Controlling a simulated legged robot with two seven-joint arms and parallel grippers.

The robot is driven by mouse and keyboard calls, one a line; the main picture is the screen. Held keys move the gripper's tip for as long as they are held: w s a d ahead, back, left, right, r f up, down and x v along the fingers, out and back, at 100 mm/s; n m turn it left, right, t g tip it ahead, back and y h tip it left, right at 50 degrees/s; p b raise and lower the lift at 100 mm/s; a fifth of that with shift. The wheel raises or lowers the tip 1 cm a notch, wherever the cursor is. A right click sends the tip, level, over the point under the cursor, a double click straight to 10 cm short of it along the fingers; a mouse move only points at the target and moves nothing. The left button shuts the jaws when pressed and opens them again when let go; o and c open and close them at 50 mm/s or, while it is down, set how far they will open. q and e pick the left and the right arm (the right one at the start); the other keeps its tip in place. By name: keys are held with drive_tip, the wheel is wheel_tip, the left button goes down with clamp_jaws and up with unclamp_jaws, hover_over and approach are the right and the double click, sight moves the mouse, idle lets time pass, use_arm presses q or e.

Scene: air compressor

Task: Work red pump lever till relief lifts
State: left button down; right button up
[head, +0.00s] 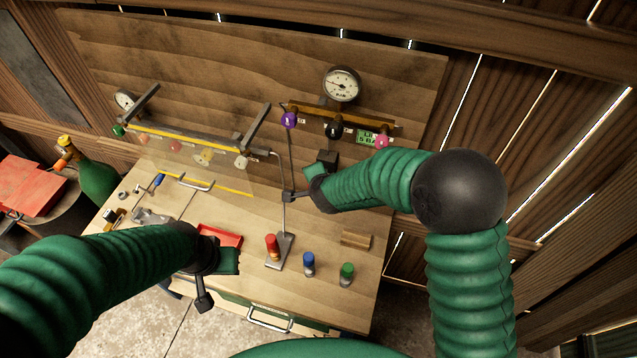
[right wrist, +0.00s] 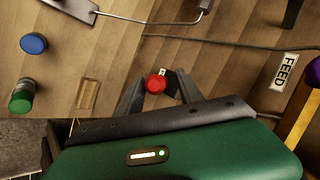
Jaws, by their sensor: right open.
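In the right wrist view a round red knob (right wrist: 156,84) with a small white label shows between the two fingers of my right gripper (right wrist: 155,78). The jaws are apart; whether they touch the knob I cannot tell. In the head view the right gripper (head: 290,196) is beside the thin upright rod, and this knob is hidden. A red-topped cylinder (head: 272,246) stands by a grey metal plate (head: 284,256) on the bench. Which red part is the pump lever is not clear. My left gripper (head: 204,300) hangs over the front of the bench; its jaws are too small to judge.
A round gauge (head: 341,84) is on the backboard above purple (head: 289,120), black and pink knobs. A blue-topped cylinder (head: 308,263), a green-topped one (head: 347,273) and a wooden block (head: 356,240) stand right of the plate. A red tray (head: 222,236) is near my left gripper.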

drive_tip(key=p+v, duration=0.2)
drive_tip(key=v, duration=1.3)
drive_tip(key=shift+s+d+r, duration=0.2)
drive_tip(key=shift+w+a, duration=0.1)
